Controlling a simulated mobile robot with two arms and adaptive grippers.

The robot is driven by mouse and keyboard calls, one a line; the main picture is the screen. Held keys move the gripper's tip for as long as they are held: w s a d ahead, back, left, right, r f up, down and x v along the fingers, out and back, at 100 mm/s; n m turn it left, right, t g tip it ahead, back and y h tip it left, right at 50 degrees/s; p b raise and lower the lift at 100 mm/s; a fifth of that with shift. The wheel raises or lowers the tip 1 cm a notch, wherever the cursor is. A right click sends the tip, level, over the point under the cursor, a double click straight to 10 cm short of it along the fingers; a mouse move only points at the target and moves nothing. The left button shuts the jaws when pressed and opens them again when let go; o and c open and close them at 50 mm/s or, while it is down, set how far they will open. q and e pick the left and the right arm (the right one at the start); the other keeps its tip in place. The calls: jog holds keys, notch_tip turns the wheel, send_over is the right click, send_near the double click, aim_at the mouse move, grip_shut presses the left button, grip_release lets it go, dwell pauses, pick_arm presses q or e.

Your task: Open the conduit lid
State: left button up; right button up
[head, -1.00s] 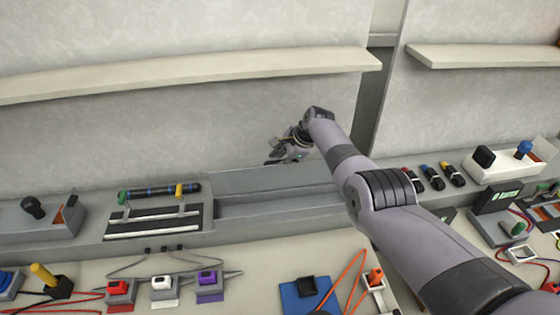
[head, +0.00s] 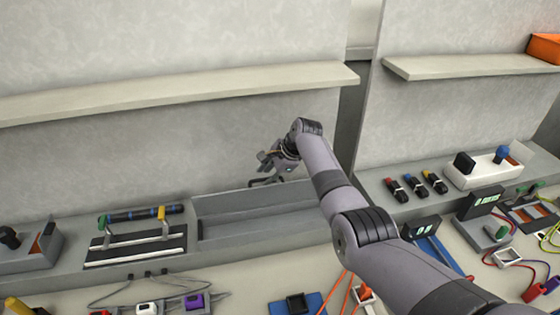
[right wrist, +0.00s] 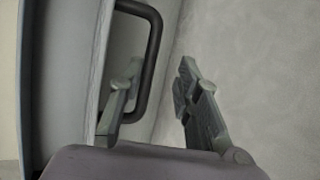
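The grey conduit (head: 285,236) runs along the back of the bench, with a long pale grey panel that looks like its lid (head: 222,203). I cannot tell how far the lid is raised. My right gripper (head: 267,170) is over the panel's back edge, in front of the wall. In the right wrist view, a black U-shaped handle (right wrist: 154,55) stands out from a grey panel. The right gripper (right wrist: 157,88) is open there, one finger on each side of the handle's bar. Contact with the bar is unclear. My left gripper is out of view.
A shelf (head: 180,92) runs along the wall above the right gripper. A rack with a black-and-blue rod (head: 140,215) stands left of the panel. Several small coloured plugs (head: 415,187) and a white box (head: 485,170) lie to the right. Cables and connectors crowd the bench front.

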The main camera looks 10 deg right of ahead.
jog(key=v, duration=0.8)
jog(key=shift+r, duration=0.15)
jog(key=shift+d, duration=0.15)
